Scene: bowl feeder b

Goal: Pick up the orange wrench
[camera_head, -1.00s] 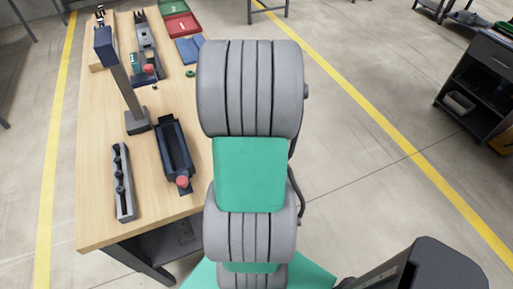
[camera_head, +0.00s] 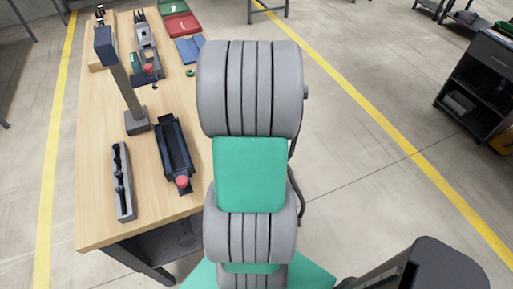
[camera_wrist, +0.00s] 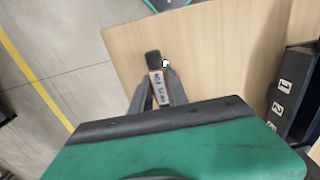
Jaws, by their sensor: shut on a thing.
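In the wrist view my gripper (camera_wrist: 158,84) has its two grey fingers closed around a narrow tool, which I take for the orange wrench (camera_wrist: 157,76). The tool shows a pale labelled face with thin orange edges and a dark end beyond the fingertips. The rest of it is hidden between the fingers and behind the green gripper body. The wooden tabletop lies beyond it; I cannot tell whether the tool touches it. In the head view my own arm hides the gripper and the tool.
The wooden table (camera_head: 100,215) holds a long dark fixture with a red knob (camera_head: 175,150), a grey rail block (camera_head: 123,180), a post (camera_head: 137,122) and red and green bins (camera_head: 182,26) at the back. A dark holder numbered 1 and 2 (camera_wrist: 285,90) is at the wrist view's right.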

